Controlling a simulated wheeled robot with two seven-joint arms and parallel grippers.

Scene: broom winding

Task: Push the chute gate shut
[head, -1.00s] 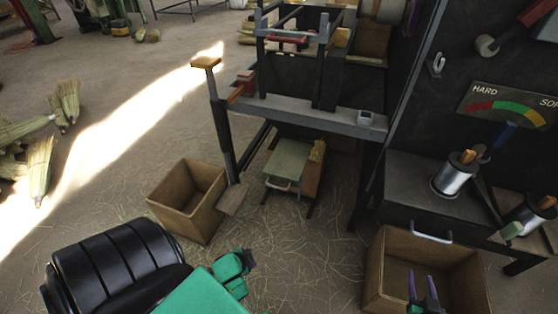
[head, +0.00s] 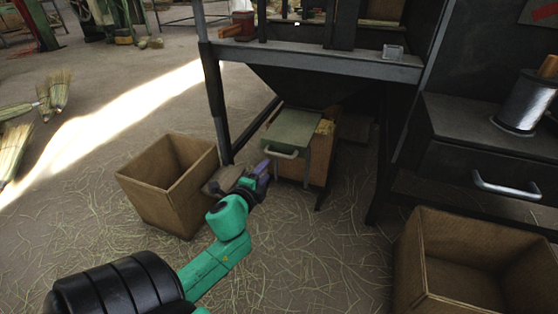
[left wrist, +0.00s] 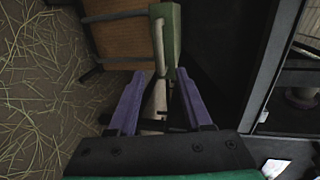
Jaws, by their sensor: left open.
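The chute gate (head: 291,131) is a grey-green plate sticking out under the dark hopper, with a pale bar handle (head: 281,154) on its front edge. My left gripper (head: 263,169) is open, just in front of and slightly below the handle's left end. In the left wrist view the two purple fingers (left wrist: 157,90) point at the gate's green edge (left wrist: 171,35) and pale handle (left wrist: 158,46), which lie just beyond the tips. No contact can be made out. The jaws look empty. My right gripper is out of view.
An open box (head: 150,203) stands left of the gate, close to my left forearm. Another box (head: 412,275) is at the lower right, below a drawer handle (head: 505,188). A metal frame leg (head: 215,110) rises left of the gate. Straw covers the floor.

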